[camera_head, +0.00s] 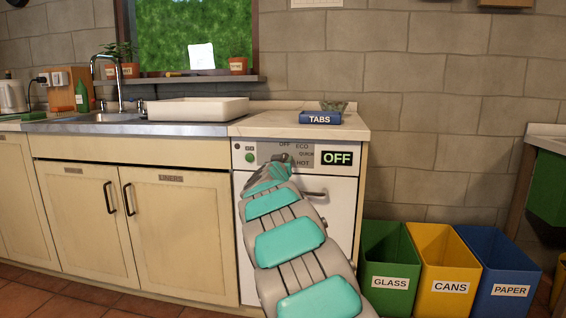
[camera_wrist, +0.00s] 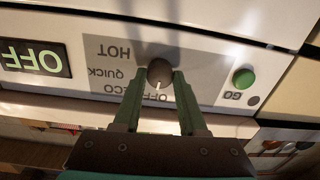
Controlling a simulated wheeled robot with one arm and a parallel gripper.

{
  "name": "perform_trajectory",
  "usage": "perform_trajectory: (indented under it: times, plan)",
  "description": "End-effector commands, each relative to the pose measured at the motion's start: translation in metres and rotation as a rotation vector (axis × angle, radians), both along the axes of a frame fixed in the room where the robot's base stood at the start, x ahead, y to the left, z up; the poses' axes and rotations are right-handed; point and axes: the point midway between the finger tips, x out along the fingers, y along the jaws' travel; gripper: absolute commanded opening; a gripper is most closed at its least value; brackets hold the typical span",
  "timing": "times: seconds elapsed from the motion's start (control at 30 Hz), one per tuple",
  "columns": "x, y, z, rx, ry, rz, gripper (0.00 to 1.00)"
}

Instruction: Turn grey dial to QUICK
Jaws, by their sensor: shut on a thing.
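The grey dial (camera_wrist: 159,72) is on the washing machine's panel in the wrist view, which sees the panel upside down. Its white pointer mark points down in that picture, toward the OFF label. The ECO, QUICK (camera_wrist: 104,73) and HOT labels are beside it. My gripper (camera_wrist: 159,78) has one finger on each side of the dial and is shut on it. In the head view, my gripper (camera_head: 281,160) is at the panel, and my arm mostly hides the dial. The display (camera_head: 337,158) reads OFF.
A green GO button (camera_wrist: 244,78) is on the panel, to the right in the wrist view. A door handle (camera_head: 314,193) is below the panel. A blue TABS box (camera_head: 320,119) sits on the counter above. Green, yellow and blue bins stand on the right.

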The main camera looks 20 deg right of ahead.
Motion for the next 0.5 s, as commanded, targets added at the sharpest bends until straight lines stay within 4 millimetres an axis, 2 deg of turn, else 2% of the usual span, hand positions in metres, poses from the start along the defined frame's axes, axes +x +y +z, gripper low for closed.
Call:
perform_trajectory:
  times: [0.5]
  plan:
    - [0.0008,0.0029,-0.0014,0.372,-0.25,0.004,0.0]
